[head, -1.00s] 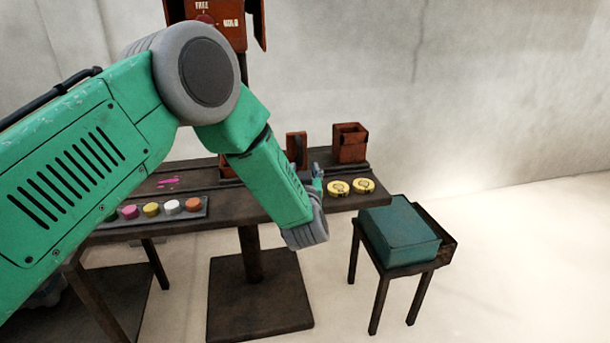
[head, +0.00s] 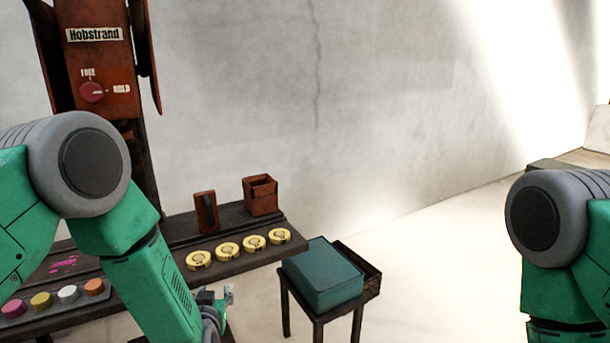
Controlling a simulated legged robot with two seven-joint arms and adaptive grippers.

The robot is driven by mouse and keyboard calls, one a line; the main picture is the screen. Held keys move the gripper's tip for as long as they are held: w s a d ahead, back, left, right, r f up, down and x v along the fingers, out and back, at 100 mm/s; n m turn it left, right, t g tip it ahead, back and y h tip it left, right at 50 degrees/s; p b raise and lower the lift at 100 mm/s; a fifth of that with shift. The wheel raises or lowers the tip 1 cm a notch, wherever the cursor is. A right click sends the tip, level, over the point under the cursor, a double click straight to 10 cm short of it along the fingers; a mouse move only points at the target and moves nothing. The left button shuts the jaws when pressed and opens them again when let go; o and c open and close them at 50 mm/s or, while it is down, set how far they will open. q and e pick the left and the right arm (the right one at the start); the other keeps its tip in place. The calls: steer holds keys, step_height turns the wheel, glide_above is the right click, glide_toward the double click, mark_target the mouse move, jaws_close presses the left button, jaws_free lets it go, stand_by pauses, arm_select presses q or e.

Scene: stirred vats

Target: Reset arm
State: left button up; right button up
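My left arm comes in from the left, its forearm slanting down to the right. My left gripper (head: 216,297) shows small and partly hidden behind the forearm at the bottom, in front of the dark bench (head: 240,262). Nothing shows in it, but I cannot tell how far its fingers are apart. My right arm (head: 560,240) stands at the right edge with its forearm hanging down; its gripper is out of view below.
The bench carries several yellow discs (head: 228,250), coloured knobs (head: 68,293) and a red-brown open box (head: 260,195). A red panel (head: 97,55) has a dial pointing at HOLD. A teal box (head: 322,272) rests on a small stand. Floor is clear right of it.

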arm_select(q)
steer(key=s+a+f+m+g+h, duration=0.1)
steer(key=s+f+g, duration=0.2)
steer(key=s+f, duration=0.45)
steer(key=s+a+f+m+g+h, duration=0.1)
steer(key=s+f+g, duration=0.3)
steer(key=s, duration=0.6)
steer(key=s+a+f+g, duration=0.1)
steer(key=s+a+g, duration=0.1)
steer(key=s, duration=0.9)
steer(key=s+a+f+g, duration=0.1)
steer(key=s+g, duration=0.3)
steer(key=s, duration=0.7)
steer(key=shift+s+a+f+h, duration=0.35)
steer(key=shift+a+f+h, duration=0.05)
steer(key=shift+f, duration=0.35)
steer(key=shift+w, duration=0.1)
